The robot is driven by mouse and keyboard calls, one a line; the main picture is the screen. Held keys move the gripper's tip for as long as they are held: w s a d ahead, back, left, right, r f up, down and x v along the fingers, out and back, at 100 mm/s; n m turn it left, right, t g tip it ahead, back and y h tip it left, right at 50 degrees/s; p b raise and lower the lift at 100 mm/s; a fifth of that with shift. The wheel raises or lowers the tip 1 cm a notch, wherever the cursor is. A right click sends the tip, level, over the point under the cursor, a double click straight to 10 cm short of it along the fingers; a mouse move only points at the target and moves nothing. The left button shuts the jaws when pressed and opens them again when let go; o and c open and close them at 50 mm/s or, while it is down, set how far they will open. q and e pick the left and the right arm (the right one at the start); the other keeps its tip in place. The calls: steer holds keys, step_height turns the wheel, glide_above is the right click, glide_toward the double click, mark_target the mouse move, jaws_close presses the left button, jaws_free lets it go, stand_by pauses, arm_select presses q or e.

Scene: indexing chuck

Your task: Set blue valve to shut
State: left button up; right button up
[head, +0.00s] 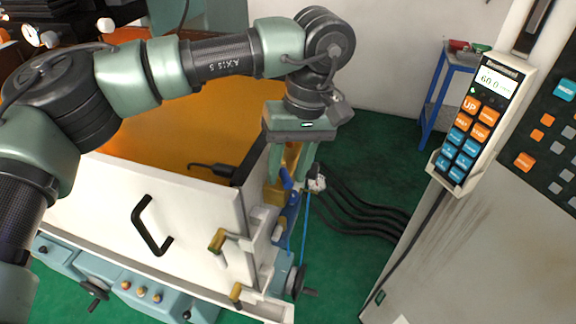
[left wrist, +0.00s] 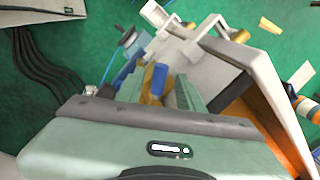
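The blue valve is a blue lever (head: 287,180) on a brass body, at the right end of the white machine enclosure. In the left wrist view its blue handle (left wrist: 159,79) points up in the picture, with brass parts beside and below it. My left gripper (head: 291,174) points down at the valve. In the left wrist view its two green fingers (left wrist: 160,92) are apart, one on each side of the blue handle, with gaps showing. Whether either finger touches the handle cannot be told. My right gripper is not in view.
The white enclosure (head: 190,222) with a black handle (head: 150,226) stands close left of the valve. Black hoses (head: 360,215) run right across the green floor. A handwheel (head: 297,282) sits below. A control cabinet with a keypad (head: 475,120) is at the right.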

arm_select(q)
steer(key=c, duration=0.5)
jaws_close()
steer(key=m+b, duration=0.2)
steer(key=shift+a+f+t+b, duration=0.25)
steer(key=shift+a+t+b, duration=0.05)
steer(key=shift+a+b, duration=0.1)
steer(key=m, duration=0.2)
steer(key=shift+s+a+r+m+b, duration=0.1)
steer(key=shift+a+r+m+b, duration=0.05)
steer(key=shift+a+m+b, duration=0.2)
steer(key=shift+a+r+m, duration=0.15)
steer(key=shift+a+m, duration=0.05)
steer(key=shift+m, duration=0.25)
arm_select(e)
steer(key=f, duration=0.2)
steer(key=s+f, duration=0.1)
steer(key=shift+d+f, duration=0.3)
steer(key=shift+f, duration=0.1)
arm_select(q)
steer(key=o, duration=0.6)
jaws_free()
steer(key=shift+o, duration=0.5)
steer(key=shift+d, duration=0.1)
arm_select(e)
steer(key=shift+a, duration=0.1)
